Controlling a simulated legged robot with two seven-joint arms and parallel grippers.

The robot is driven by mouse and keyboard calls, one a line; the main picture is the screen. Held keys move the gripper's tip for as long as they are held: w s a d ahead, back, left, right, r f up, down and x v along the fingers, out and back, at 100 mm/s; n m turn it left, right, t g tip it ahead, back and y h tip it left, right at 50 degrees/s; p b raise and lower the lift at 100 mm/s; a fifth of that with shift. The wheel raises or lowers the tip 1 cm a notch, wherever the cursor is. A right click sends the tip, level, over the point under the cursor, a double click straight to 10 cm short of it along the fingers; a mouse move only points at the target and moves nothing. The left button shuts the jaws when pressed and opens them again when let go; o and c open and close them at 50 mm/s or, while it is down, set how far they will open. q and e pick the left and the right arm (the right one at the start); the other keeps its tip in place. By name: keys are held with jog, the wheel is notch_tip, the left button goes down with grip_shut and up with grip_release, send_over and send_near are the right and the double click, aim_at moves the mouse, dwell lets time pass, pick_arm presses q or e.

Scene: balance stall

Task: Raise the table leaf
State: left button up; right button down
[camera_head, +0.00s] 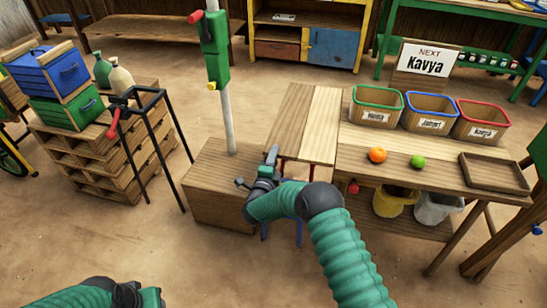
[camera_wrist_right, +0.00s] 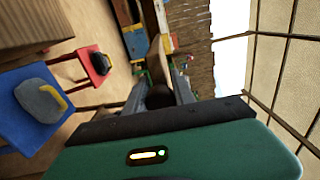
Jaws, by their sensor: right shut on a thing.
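The table leaf (camera_head: 322,125) is a panel of wooden planks at the left end of the wooden table (camera_head: 440,165). It looks about level with the tabletop, though a slight tilt is hard to judge. My right gripper (camera_head: 271,157) is at the leaf's near left corner, shut on its edge. In the right wrist view the fingers (camera_wrist_right: 160,92) close around a brown piece, which is mostly hidden between them. A red knob (camera_head: 353,187) shows under the table's front edge. Part of my left arm is at the bottom left, but its gripper does not show.
A wooden box (camera_head: 215,190) with a pole stands just left of the leaf. Green, blue and red bins (camera_head: 430,110), an orange (camera_head: 377,155), a green fruit (camera_head: 418,162) and a tray (camera_head: 494,172) are on the table. A blue stool (camera_wrist_right: 35,110) and a red stool (camera_wrist_right: 93,65) are close by.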

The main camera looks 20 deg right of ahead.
jog(key=shift+d+r, duration=0.1)
jog(key=shift+r, duration=0.05)
jog(key=c, duration=1.1)
grip_release()
jog(key=p+v, duration=0.3)
jog(key=v, duration=1.4)
jog(key=shift+w, duration=0.1)
jog(key=shift+w, duration=0.1)
